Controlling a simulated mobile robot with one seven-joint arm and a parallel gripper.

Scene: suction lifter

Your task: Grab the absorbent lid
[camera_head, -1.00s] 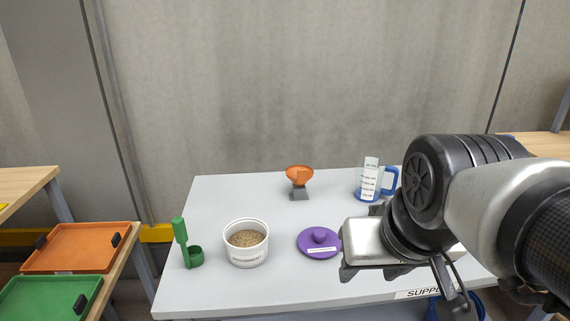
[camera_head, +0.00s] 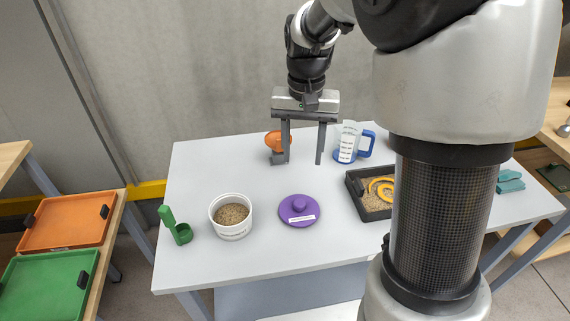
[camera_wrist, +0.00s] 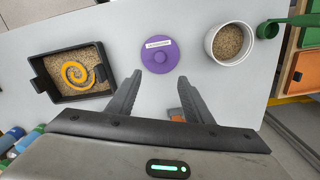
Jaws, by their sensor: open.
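The purple lid (camera_head: 299,211) with a round knob and a white label lies flat on the light grey table, right of a white tub. It also shows in the wrist view (camera_wrist: 160,55), ahead of my fingertips and between their lines. The white tub (camera_head: 231,231) is open at the top and holds brown granules; the wrist view shows it too (camera_wrist: 229,45). My gripper (camera_head: 303,162) is open and empty, pointing down above the back part of the table, behind the lid and apart from it. In the wrist view my two fingers (camera_wrist: 157,80) are spread wide.
A green scoop (camera_head: 179,232) stands left of the tub. An orange funnel (camera_head: 274,142) is partly hidden behind my gripper. A blue-handled measuring jug (camera_head: 347,146) stands at the back. A black tray (camera_head: 357,201) holds granules and a yellow spiral. Orange (camera_head: 67,222) and green (camera_head: 38,288) trays lie left.

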